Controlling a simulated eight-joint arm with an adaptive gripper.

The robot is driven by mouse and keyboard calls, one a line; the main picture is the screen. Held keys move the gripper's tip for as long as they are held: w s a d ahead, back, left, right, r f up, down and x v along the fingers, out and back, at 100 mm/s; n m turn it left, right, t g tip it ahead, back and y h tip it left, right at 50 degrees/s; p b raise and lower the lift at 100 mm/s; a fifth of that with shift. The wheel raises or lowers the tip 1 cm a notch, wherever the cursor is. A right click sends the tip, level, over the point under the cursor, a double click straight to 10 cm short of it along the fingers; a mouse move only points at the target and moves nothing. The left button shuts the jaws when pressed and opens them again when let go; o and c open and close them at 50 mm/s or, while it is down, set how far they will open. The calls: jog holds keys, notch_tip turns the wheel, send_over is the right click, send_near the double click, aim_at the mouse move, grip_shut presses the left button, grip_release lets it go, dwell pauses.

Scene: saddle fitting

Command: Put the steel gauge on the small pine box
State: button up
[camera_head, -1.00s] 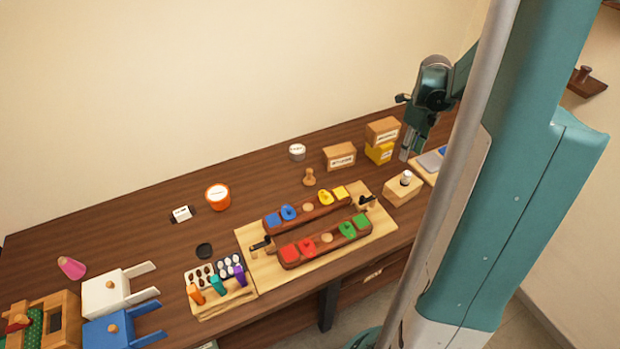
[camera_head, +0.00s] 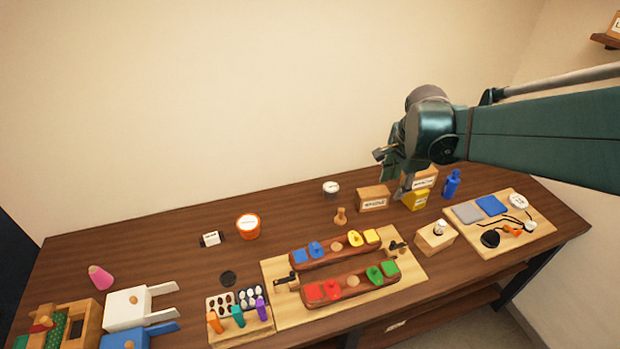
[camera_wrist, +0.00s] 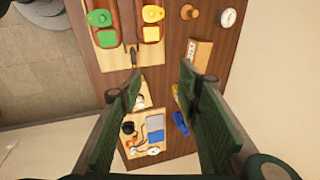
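A round grey-sided piece with a white face, which looks like the steel gauge (camera_head: 331,187), stands at the back of the table, left of the labelled boxes. It also shows at the top right of the wrist view (camera_wrist: 227,17). A small light-wood box (camera_head: 430,242), likely the pine box, stands right of the tool board with a small pale round-topped object (camera_head: 439,228) on it. My gripper (camera_head: 398,190) is above the table near the labelled boxes. In the wrist view its fingers (camera_wrist: 160,82) are wide apart with nothing between them.
A tan labelled box (camera_head: 373,199) and a yellow box (camera_head: 415,200) under another box stand at the back. A board with coloured pieces (camera_head: 275,297) lies in front.

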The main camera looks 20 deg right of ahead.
jog(key=s+a+r+n+t, duration=0.1)
jog(key=s+a+n, duration=0.2)
jog(key=a+n, duration=0.3)
jog(key=s+a+r+n+t+y, duration=0.1)
jog(key=s+a+n, duration=0.3)
jog(key=a, duration=0.5)
jog(key=s+a+r+n+t, duration=0.2)
jog(key=s+a+n, duration=0.2)
jog(key=a+n, duration=0.3)
jog(key=shift+s+a+r+n, duration=0.15)
jog(key=shift+a+n, duration=0.25)
jog(key=shift+n, duration=0.5)
